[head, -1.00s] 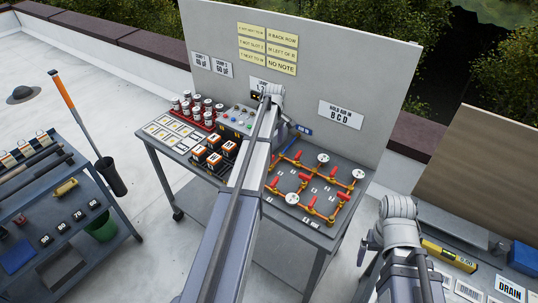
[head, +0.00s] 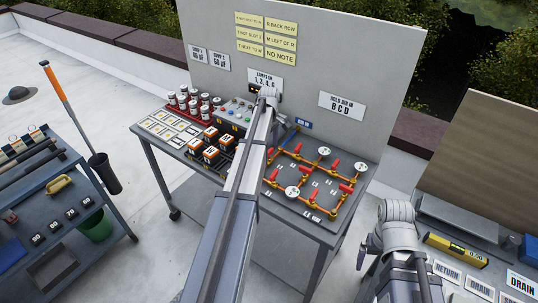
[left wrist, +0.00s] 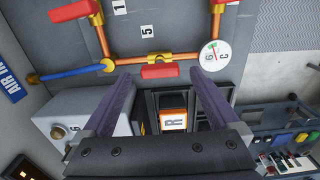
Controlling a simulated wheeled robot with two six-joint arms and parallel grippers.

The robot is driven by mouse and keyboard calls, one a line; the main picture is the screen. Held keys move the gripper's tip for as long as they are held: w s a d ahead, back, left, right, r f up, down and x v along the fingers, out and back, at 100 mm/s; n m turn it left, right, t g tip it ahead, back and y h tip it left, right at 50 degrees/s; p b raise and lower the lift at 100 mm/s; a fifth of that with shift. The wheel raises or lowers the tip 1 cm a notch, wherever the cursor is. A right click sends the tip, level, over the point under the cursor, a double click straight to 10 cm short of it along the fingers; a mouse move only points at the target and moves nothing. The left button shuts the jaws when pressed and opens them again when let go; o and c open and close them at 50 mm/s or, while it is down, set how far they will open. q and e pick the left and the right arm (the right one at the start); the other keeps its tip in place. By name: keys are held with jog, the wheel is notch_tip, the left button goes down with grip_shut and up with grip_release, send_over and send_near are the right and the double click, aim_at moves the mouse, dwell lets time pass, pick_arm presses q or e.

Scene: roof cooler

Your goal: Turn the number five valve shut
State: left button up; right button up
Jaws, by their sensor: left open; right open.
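The valve board (head: 305,212) carries orange pipes, several red valve handles and round white gauges. In the left wrist view, a red handle (left wrist: 160,71) lies level along an orange pipe, with a "5" label (left wrist: 152,29) close beyond it. My left gripper (left wrist: 160,80) is open, its two purple-grey fingers apart, with the handle just beyond and between the tips; I cannot tell whether they touch it. In the head view my left arm hides these fingers. A gauge marked C (left wrist: 214,56) is right of the handle. My right gripper (head: 364,250) is open and empty, away from the board.
A blue air pipe (left wrist: 75,73) joins the orange piping left of the handle. Orange-topped parts (head: 211,132), a switch panel and red-and-white cans (head: 190,97) share the bench. A tall sign panel (head: 300,55) stands behind. A side table (head: 480,262) is at right.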

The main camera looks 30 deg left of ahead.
pick_arm(q)
jog(key=shift+f+b, duration=0.35)
jog(key=shift+f, duration=0.4)
pick_arm(e)
jog(key=shift+f, duration=0.7)
pick_arm(q)
jog(key=c, duration=1.4)
